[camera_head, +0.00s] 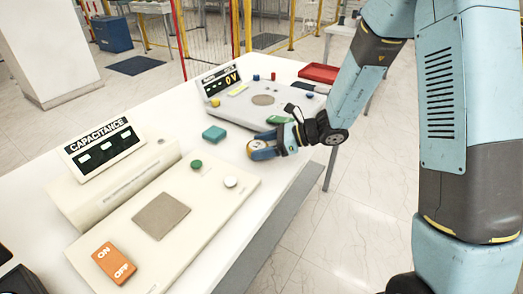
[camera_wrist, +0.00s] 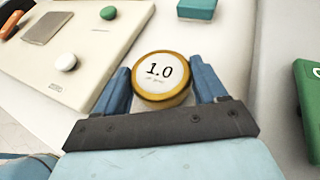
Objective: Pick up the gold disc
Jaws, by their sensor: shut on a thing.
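The gold disc (camera_wrist: 160,74) has a gold rim and a white face marked "1.0". In the wrist view it sits between the two blue fingers of my gripper (camera_wrist: 163,84), which is shut on it. In the head view my gripper (camera_head: 262,148) is over the right edge area of the white table, and a gold edge of the disc (camera_head: 250,149) shows at the fingertips. I cannot tell whether the disc touches the table.
The capacitance device (camera_head: 215,205) with a square plate stands at the front left. A teal block (camera_head: 214,134) lies left of my gripper. A device with a "0V" display (camera_head: 262,98) and a red tray (camera_head: 318,73) are behind. A green object (camera_wrist: 310,105) is at the wrist view's right.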

